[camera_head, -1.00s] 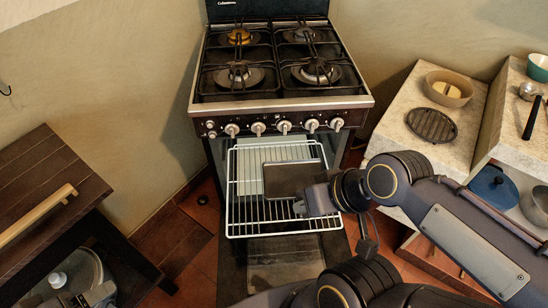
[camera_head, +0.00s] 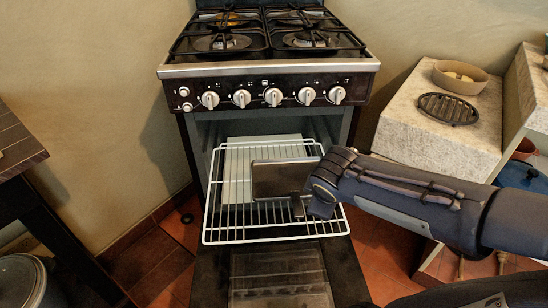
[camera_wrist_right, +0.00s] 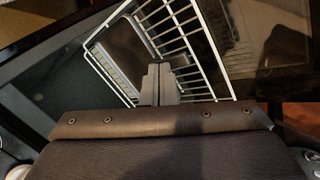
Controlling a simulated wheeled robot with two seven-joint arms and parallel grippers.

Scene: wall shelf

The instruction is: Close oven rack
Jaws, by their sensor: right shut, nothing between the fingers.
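The white wire oven rack (camera_head: 228,232) is slid partly out of the oven, above the lowered oven door (camera_head: 280,278). A dark rectangular pan with a light rim (camera_head: 278,180) shows over the rack, with a pale flat panel (camera_head: 236,170) behind it. My right gripper (camera_head: 298,207) is at the right front part of the rack, beside the pan; I cannot tell whether it touches the wires. In the right wrist view its fingers (camera_wrist_right: 160,84) are shut and empty, close to the rack (camera_wrist_right: 200,45). My left gripper is not in view.
The stove top with knobs (camera_head: 270,97) is above the oven opening. A stone counter (camera_head: 400,125) with a bowl (camera_head: 460,78) and a round dark grate (camera_head: 448,109) stands right. A dark wooden table (camera_head: 18,145) is at left. Tiled floor (camera_head: 150,262) lies between.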

